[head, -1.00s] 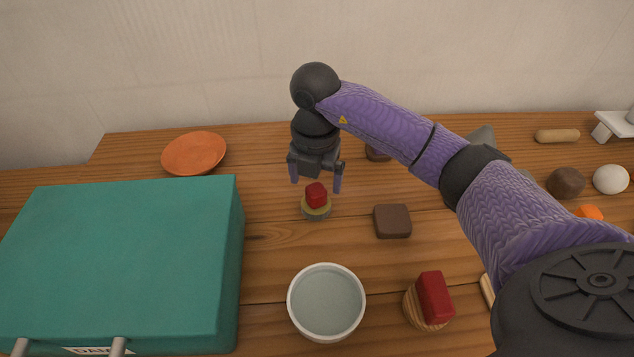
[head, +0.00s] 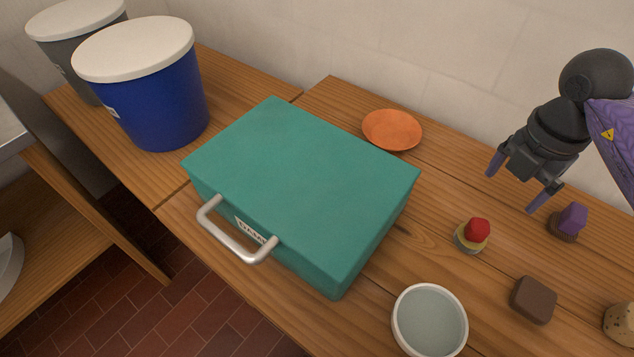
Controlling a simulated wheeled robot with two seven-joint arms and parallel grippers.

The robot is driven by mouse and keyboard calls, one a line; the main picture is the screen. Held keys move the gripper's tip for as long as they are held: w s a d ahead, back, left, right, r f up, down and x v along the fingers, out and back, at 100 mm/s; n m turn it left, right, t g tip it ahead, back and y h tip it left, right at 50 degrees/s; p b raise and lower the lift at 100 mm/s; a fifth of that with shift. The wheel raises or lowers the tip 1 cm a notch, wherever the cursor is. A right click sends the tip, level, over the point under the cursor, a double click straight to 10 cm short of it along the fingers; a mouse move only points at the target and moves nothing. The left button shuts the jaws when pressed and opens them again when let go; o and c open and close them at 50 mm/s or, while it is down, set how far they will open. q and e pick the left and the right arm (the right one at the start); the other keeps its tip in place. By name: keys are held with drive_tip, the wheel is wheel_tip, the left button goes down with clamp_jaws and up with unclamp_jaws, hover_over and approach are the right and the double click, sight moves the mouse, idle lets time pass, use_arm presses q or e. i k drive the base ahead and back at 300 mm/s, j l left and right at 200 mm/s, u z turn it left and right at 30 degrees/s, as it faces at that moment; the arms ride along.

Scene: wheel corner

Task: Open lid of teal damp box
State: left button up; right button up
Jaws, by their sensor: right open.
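The teal damp box (head: 300,185) sits on the wooden table in the middle of the head view. Its lid is shut. A silver bar handle (head: 232,238) stands out from its front side, beside a partly hidden white label (head: 252,229). My right gripper (head: 515,190) is open and empty, in the air at the right, well apart from the box. It is above the table behind a small red-topped piece. My left gripper is not in view.
An orange dish (head: 392,130) lies behind the box. A white bowl of water (head: 429,321), a red-topped piece (head: 473,235), a purple-topped piece (head: 568,222) and a brown block (head: 533,299) stand to the right. A blue lidded bucket (head: 150,90) stands left.

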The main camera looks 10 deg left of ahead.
sight(322, 192)
drive_tip(key=k+j, duration=0.2)
drive_tip(key=k, duration=0.15)
drive_tip(key=k+j, duration=0.25)
drive_tip(key=k, duration=0.15)
drive_tip(key=i+j, duration=0.1)
drive_tip(key=j, duration=0.2)
drive_tip(key=i+j, duration=0.1)
drive_tip(key=j, duration=0.2)
drive_tip(key=j+u, duration=0.1)
drive_tip(key=j, duration=0.2)
drive_tip(key=i, duration=0.05)
